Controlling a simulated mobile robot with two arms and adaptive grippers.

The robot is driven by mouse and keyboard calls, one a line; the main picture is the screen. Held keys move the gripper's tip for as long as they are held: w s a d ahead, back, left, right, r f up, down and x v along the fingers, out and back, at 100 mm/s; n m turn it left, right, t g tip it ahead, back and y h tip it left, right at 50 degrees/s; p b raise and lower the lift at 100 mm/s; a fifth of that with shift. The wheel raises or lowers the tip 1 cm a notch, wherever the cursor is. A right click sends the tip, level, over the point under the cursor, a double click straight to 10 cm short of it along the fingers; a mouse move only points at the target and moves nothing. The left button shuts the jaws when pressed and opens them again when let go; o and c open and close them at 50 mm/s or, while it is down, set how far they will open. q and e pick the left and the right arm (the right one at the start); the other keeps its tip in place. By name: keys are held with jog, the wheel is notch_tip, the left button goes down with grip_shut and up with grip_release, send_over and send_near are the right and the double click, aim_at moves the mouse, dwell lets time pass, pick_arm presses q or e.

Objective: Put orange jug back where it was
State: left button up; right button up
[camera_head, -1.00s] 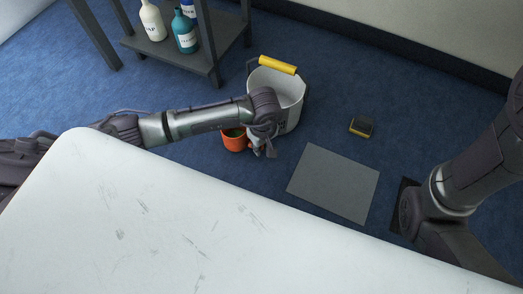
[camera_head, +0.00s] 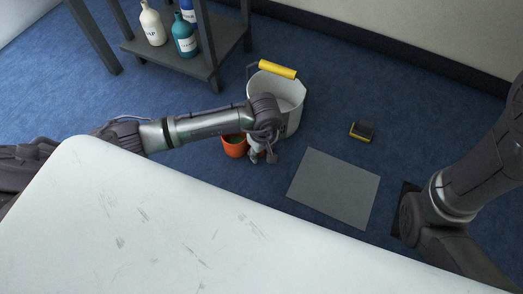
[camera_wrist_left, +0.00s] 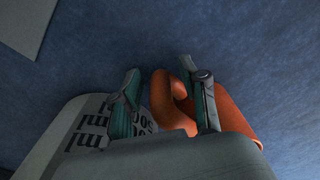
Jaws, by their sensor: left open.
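The orange jug (camera_head: 234,147) stands on the blue floor beside the white bucket, partly covered by my left arm. In the left wrist view, the jug (camera_wrist_left: 232,118) is at the right with its loop handle in the middle. My left gripper (camera_head: 263,158) is low, just right of the jug. In the left wrist view, the open fingers of my left gripper (camera_wrist_left: 165,100) are on either side of part of the jug's handle. I cannot tell whether they touch it. My right arm shows at the right, but its gripper does not.
The white bucket (camera_head: 287,92) with a yellow grip stands right behind the jug. A grey mat (camera_head: 334,188) lies to the right, with a yellow-black sponge-like block (camera_head: 362,131) beyond it. A dark shelf (camera_head: 175,62) holds bottles. A white tabletop (camera_head: 190,235) fills the foreground.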

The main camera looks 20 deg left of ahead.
pick_arm(q)
jog(key=r+p, duration=0.2)
jog(key=r, duration=0.2)
jog(key=r+p, duration=0.3)
jog(key=r, duration=0.1)
jog(key=r+p, duration=0.3)
jog(key=shift+s+d+r, duration=0.15)
jog(key=shift+d+r, duration=0.1)
jog(key=shift+r, duration=0.15)
